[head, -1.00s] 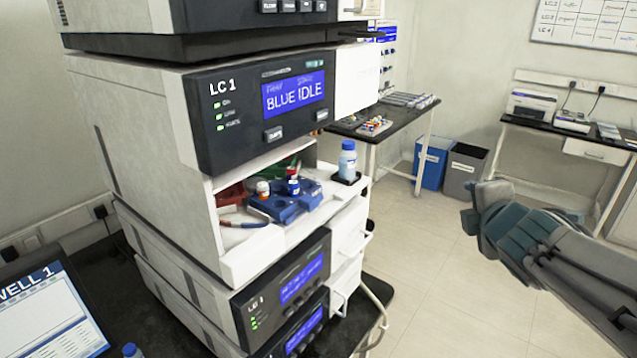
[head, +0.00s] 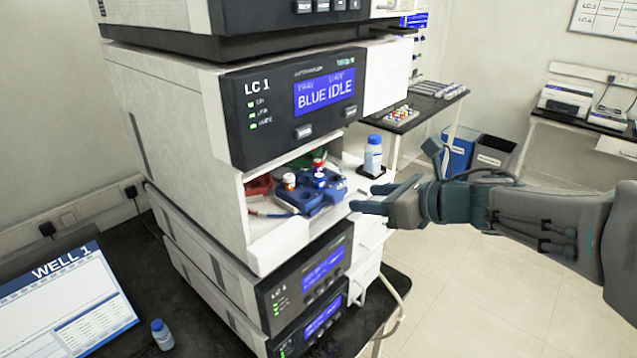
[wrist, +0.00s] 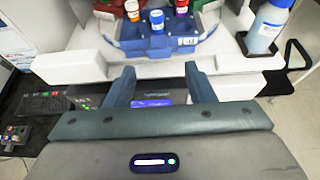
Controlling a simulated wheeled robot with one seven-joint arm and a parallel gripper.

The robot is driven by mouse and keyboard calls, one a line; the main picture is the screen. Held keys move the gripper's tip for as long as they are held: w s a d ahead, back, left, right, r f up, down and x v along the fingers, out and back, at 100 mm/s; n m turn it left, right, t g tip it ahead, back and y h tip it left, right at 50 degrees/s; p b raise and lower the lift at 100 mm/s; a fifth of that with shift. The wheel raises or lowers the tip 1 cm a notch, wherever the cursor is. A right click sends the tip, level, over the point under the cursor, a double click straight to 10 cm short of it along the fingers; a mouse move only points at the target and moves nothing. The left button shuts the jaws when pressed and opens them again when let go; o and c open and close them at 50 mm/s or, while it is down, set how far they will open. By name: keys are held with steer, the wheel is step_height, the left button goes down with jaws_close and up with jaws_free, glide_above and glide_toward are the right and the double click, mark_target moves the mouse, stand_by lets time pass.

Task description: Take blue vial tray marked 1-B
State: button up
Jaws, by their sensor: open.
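The blue vial tray (head: 313,204) sits in the open bay of the LC 1 unit in the head view. It holds a few vials with white-orange, blue and red caps. In the wrist view the tray (wrist: 135,46) lies straight ahead, with a small pale label on its front that I cannot read clearly. My gripper (head: 365,198) is open and empty, just outside the bay to the right of the tray. In the wrist view its two fingers (wrist: 160,74) point toward the tray's front, apart from it.
A red tray (head: 258,186) and a green one are beside and behind the blue tray. A blue-capped bottle (head: 373,155) stands at the bay's right edge, close to my gripper; it also shows in the wrist view (wrist: 268,26). The LC 1 panel (head: 290,105) overhangs the bay.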

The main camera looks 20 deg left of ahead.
mark_target(340, 198)
steer(key=shift+p+x, duration=1)
steer(key=shift+x, duration=2.85)
steer(key=c, duration=0.9)
